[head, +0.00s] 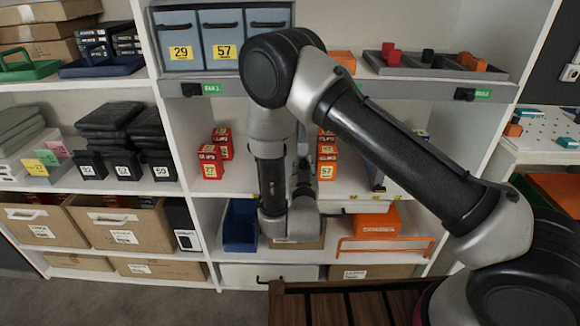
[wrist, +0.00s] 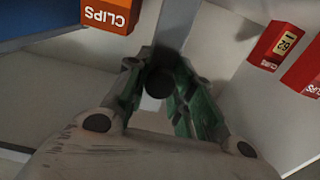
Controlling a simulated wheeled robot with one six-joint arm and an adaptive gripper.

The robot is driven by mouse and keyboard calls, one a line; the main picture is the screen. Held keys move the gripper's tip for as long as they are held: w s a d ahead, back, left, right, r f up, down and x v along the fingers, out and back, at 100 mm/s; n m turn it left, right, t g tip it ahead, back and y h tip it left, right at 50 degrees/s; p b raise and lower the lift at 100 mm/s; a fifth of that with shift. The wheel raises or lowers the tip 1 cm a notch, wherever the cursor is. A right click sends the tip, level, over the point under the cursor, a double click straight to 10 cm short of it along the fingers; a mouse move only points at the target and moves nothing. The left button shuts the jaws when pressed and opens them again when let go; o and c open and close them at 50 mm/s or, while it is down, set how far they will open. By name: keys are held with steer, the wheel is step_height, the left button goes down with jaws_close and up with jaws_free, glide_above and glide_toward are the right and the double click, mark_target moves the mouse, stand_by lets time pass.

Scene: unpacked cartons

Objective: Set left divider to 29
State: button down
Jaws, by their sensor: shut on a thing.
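My gripper (wrist: 160,88) has its green-padded fingers closed around a dark round knob (wrist: 158,82). Behind the knob, a dark grey upright panel (wrist: 178,22), apparently the left divider, stands between two groups of boxes. In the head view my gripper (head: 303,172) is at the middle shelf, mostly hidden by my arm, and the divider is hard to make out there. Red boxes (head: 211,160) stand to its left, and orange-red boxes (head: 327,160) to its right. The wrist view shows a red box marked 29 (wrist: 283,45) and an orange CLIPS box (wrist: 110,14), upside down.
Blue bins marked 29 (head: 181,45) and 57 (head: 223,45) stand on the upper shelf. Below are a blue bin (head: 240,226) and an orange box (head: 376,222). Bare shelf shows between the red boxes and my gripper.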

steer(key=shift+d, duration=0.35)
steer(key=c, duration=1.2)
jaws_free()
steer(key=shift+d, duration=0.1)
steer(key=shift+s, duration=0.2)
steer(key=s, duration=0.7)
steer(key=shift+s, duration=0.1)
steer(key=shift+a, duration=0.2)
